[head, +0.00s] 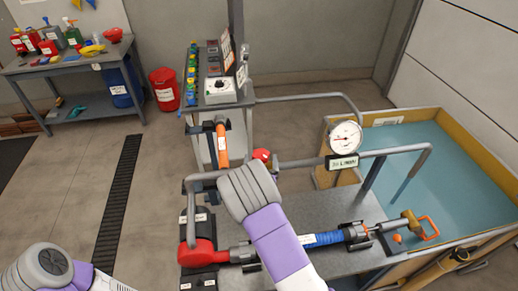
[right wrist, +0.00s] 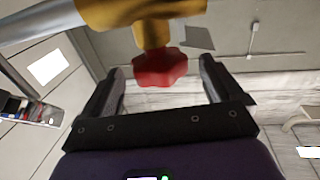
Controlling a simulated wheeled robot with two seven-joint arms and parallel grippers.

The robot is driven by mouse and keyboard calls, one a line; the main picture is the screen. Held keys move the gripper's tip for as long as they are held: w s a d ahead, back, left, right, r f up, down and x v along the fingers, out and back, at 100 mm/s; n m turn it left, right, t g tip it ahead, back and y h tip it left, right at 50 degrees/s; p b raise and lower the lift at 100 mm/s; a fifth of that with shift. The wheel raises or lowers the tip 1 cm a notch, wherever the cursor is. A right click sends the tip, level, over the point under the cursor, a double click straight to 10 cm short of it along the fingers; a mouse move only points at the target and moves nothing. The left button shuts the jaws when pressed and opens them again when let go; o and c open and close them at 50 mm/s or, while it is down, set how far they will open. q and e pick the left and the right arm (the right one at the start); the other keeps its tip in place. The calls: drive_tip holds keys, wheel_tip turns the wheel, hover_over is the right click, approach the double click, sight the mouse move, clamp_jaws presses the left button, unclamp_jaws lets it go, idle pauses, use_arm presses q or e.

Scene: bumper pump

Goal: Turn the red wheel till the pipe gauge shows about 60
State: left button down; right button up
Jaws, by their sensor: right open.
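The red wheel (head: 261,155) shows in the head view just beyond the end of my right arm, partly hidden by it. In the right wrist view the red wheel (right wrist: 160,68) is lobed and sits under a yellow valve body (right wrist: 150,14). My right gripper (right wrist: 163,76) is open, with one finger on each side of the wheel and a visible gap to each. Its fingers are hidden in the head view. The pipe gauge (head: 345,138) is a round white dial above a dark label; its needle is too small to read. My left gripper is out of view.
Grey pipes run around the wheel and gauge. A blue water tank (head: 440,165) with a yellow rim stands at the right. The grey bench (head: 345,205) carries a red pump (head: 197,254) and an orange-handled valve (head: 426,228). A workbench (head: 70,68) stands far left.

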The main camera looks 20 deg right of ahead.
sight(254, 151)
drive_tip(key=shift+x, duration=2.45)
drive_tip(key=c, duration=1)
drive_tip(key=shift+o, duration=0.2)
drive_tip(key=shift+f+n+t+y+b, duration=0.15)
drive_tip(key=shift+n+t+y+b, duration=0.35)
drive_tip(key=shift+n+y+b, duration=0.7)
drive_tip(key=n+y+b, duration=0.2)
drive_tip(key=y, duration=0.1)
drive_tip(key=n+y+b, duration=0.1)
drive_tip(key=y+b, duration=0.1)
drive_tip(key=y, duration=0.1)
drive_tip(key=shift+a+n+t+y, duration=0.2)
drive_tip(key=shift+n+t+y, duration=0.1)
drive_tip(key=shift+n+y, duration=0.1)
drive_tip(key=y, duration=0.1)
drive_tip(key=n+y+b, duration=0.1)
drive_tip(key=n+y, duration=0.1)
drive_tip(key=shift+a+g+y, duration=0.25)
drive_tip(key=shift+g+y, duration=0.15)
drive_tip(key=shift+a+n+g+y+b, duration=0.2)
drive_tip(key=shift+n+g+y+b, duration=0.35)
drive_tip(key=shift+n+y, duration=0.9)
drive_tip(key=shift+a+r+g+y, duration=0.1)
drive_tip(key=shift+r+g+y, duration=0.1)
drive_tip(key=shift+g+y, duration=0.05)
